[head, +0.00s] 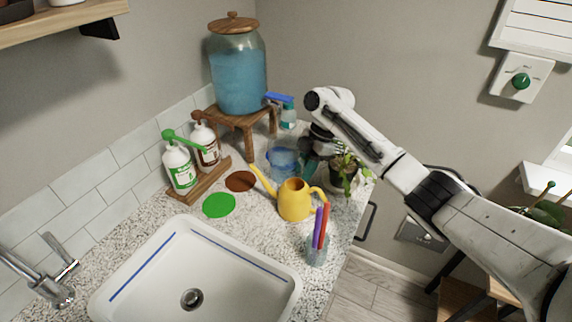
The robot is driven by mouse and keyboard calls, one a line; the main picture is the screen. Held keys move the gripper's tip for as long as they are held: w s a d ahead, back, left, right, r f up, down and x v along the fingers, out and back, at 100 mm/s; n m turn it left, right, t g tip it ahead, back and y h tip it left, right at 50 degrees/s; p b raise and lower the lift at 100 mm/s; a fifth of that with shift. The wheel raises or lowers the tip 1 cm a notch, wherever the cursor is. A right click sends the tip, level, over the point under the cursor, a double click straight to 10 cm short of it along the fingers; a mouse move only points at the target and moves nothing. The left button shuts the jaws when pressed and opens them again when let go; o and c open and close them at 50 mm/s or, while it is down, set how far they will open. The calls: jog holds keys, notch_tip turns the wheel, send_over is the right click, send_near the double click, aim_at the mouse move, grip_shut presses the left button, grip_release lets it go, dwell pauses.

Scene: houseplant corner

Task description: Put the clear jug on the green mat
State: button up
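The clear jug (283,159), with blue in it, stands on the counter in front of the wooden stand and behind the yellow watering can. The green mat (219,205) is a flat round disc on the counter above the sink, with nothing on it. My gripper (302,152) is low at the right side of the jug, reaching in from the right. Its fingers are small and partly hidden, so I cannot tell whether they are open or closed on the jug.
A yellow watering can (295,201) stands between the jug and the sink (190,285). A brown mat (240,181) lies behind the green one. Two pump bottles (180,168) stand at left. A potted plant (346,170) is right of the jug; a cup of markers (317,250) stands in front.

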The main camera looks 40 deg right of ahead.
grip_shut()
jog(key=shift+r, duration=0.1)
dwell(1.0)
